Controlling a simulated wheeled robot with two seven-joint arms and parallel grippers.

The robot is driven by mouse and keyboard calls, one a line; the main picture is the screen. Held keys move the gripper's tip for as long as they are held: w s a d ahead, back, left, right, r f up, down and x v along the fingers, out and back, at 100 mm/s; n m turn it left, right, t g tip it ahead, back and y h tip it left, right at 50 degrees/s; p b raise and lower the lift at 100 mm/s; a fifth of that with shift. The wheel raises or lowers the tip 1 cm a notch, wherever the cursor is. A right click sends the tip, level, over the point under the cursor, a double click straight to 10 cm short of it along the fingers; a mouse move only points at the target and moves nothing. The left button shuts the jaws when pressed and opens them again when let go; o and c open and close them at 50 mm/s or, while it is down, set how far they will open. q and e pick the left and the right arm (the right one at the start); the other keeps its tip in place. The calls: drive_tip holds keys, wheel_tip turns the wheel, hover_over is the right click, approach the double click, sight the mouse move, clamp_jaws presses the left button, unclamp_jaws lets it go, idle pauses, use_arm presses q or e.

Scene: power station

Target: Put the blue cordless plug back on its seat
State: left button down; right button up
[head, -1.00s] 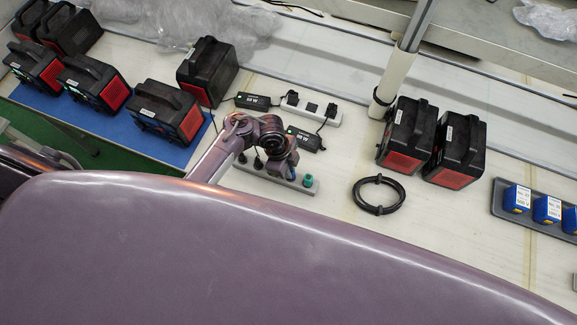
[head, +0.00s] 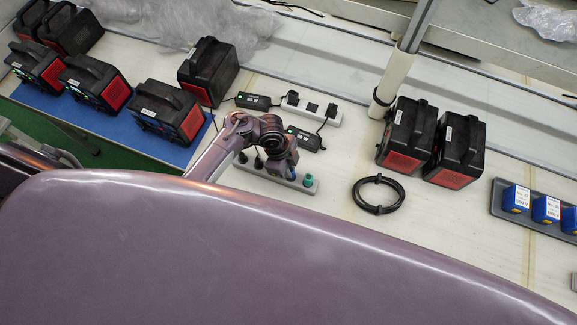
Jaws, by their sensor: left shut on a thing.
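A grey-white power strip (head: 309,187) lies on the table in the middle of the head view. Dark plugs (head: 258,163) and a teal-green plug (head: 308,181) sit on it. My left gripper (head: 289,168) is over the strip, pointing down, and its wrist hides part of the strip. A small bit of blue (head: 291,174) shows at its fingertips, low at the strip; this appears to be the blue plug, mostly hidden. The gripper is shut on it. I cannot tell whether the plug is fully in its seat. My right gripper is not in view.
A second white power strip (head: 329,117) with black adapters (head: 253,101) lies behind. A coiled black cable (head: 378,195) is to the right. Black-red power stations (head: 408,135) stand left and right. A grey tray (head: 497,208) holds blue boxes. A post (head: 394,75) rises behind.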

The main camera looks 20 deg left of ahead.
use_arm(q)
drive_tip(key=shift+f, duration=0.15)
drive_tip(key=c, duration=1.3)
unclamp_jaws()
drive_tip(key=shift+c, duration=0.2)
drive_tip(key=v, duration=0.7)
drive_tip(key=shift+r, duration=0.4)
drive_tip(key=shift+a, duration=0.15)
